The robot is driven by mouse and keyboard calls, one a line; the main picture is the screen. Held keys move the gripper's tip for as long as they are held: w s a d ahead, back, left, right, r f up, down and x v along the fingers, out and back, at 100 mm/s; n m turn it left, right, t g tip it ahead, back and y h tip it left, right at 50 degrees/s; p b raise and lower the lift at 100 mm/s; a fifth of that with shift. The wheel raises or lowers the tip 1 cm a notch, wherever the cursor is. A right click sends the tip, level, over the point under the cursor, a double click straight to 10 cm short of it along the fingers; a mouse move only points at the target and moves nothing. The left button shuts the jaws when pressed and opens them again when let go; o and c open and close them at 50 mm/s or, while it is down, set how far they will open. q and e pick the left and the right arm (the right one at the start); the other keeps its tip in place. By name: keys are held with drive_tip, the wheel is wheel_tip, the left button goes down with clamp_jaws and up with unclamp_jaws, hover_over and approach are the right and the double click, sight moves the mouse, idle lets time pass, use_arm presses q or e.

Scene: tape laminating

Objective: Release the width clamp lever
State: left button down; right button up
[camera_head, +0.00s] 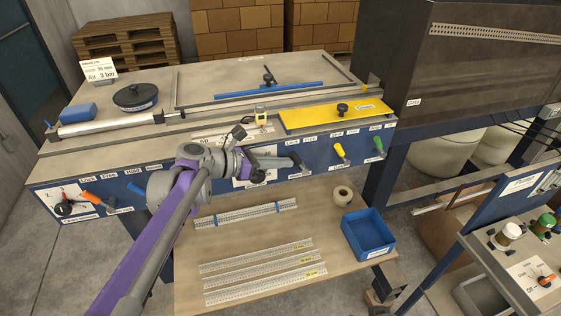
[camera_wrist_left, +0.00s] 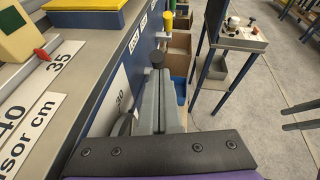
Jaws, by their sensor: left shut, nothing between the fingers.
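A black-handled lever (camera_head: 299,163) on the blue front panel (camera_head: 320,156) is the lever closest to my left gripper. Its dark knob (camera_wrist_left: 157,58) shows just past the fingertips in the left wrist view. I cannot read a label that names it as the width clamp lever. My left gripper (camera_head: 287,162) is in front of the panel, pointing right along it. In the left wrist view its grey fingers (camera_wrist_left: 161,82) are together with nothing between them. I cannot tell whether they touch the lever.
A yellow plate (camera_head: 335,115) lies on the machine top. Below, a shelf holds rulers, a tape roll (camera_head: 342,194) and a blue bin (camera_head: 367,234).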

sight(294, 154)
use_arm(q)
drive_tip(key=d+r+g+y+p, duration=0.1)
drive_tip(key=y+p, duration=0.1)
drive_tip(key=w+d+r+y+p, duration=0.1)
drive_tip(key=d+r+y+p, duration=0.1)
drive_tip(key=shift+g+y, duration=0.4)
drive_tip(key=shift+w+d+r+m+g+y+p, duration=0.2)
drive_tip(key=shift+d+m+g+y+p, duration=0.1)
drive_tip(key=shift+d+y+p, duration=0.45)
drive_tip(key=shift+w+d+g+y, duration=0.2)
drive_tip(key=shift+d+g+y, duration=0.15)
drive_tip(key=shift+y, duration=0.5)
drive_tip(key=shift+w+d+p, duration=0.15)
drive_tip(key=shift+d+p, duration=0.2)
drive_tip(key=shift+d, duration=0.4)
use_arm(e)
wheel_tip(294, 154, up, 8)
drive_tip(key=w, duration=0.2)
drive_tip(key=shift+w+r+t, duration=0.2)
drive_tip(key=shift+w+t, duration=0.1)
use_arm(q)
drive_tip(key=shift+d, duration=0.2)
drive_tip(key=shift+w, duration=0.1)
